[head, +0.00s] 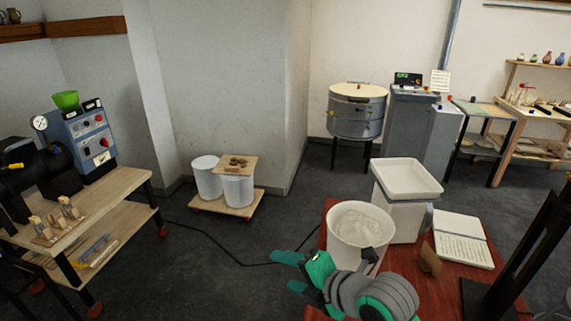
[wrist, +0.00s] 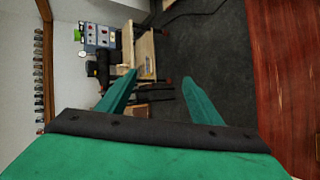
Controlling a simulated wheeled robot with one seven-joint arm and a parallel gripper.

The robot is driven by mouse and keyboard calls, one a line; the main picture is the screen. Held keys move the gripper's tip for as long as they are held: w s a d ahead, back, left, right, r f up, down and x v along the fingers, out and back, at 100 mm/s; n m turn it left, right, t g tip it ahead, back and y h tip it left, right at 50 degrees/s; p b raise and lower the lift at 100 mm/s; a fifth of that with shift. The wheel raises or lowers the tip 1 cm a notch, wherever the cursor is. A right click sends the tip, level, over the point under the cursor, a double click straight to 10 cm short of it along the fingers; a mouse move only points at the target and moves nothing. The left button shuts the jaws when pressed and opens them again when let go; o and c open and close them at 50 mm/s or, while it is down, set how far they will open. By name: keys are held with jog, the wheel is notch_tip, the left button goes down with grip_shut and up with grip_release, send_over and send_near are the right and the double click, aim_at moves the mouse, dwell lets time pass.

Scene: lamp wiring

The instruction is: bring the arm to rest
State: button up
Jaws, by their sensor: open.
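My gripper (head: 285,272) is at the bottom middle of the head view, with its green fingers pointing left past the left edge of the red table. In the wrist view the two green fingers of my gripper (wrist: 160,92) stand well apart with nothing between them. It is open and empty. The grey and green wrist of my arm shows over the front of the table.
On the red table (head: 405,300) stand a white bucket (head: 338,225), a white basin (head: 406,177) and an open book (head: 462,240). A wooden workbench (head: 110,195) with machines is at left. Two white tubs (head: 207,178) sit by the wall. Dark floor between is clear, except for a cable.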

jog(key=w+a+r+m+t+y, duration=0.1)
jog(key=w+a+r+m+t, duration=0.25)
jog(key=a+m+t, duration=0.7)
jog(key=s+d+f+m+g+h, duration=0.1)
jog(key=s+d+f+m+h, duration=0.25)
jog(key=s+f+m, duration=0.45)
jog(key=s+d+f+m+g+h, duration=0.1)
jog(key=s+d+f+m+h, duration=0.1)
jog(key=s+f+m+h, duration=0.6)
jog(key=s+d+f+y, duration=0.1)
jog(key=s+f, duration=0.2)
jog(key=s, duration=0.4)
jog(key=s+d+f+m+g, duration=0.1)
jog(key=s+f, duration=0.1)
jog(key=s, duration=0.5)
jog(key=s+d+f+g+y, duration=0.1)
jog(key=s+d+f, duration=0.1)
jog(key=s, duration=0.6)
jog(key=shift+f+y, duration=0.35)
jog(key=shift+f, duration=0.5)
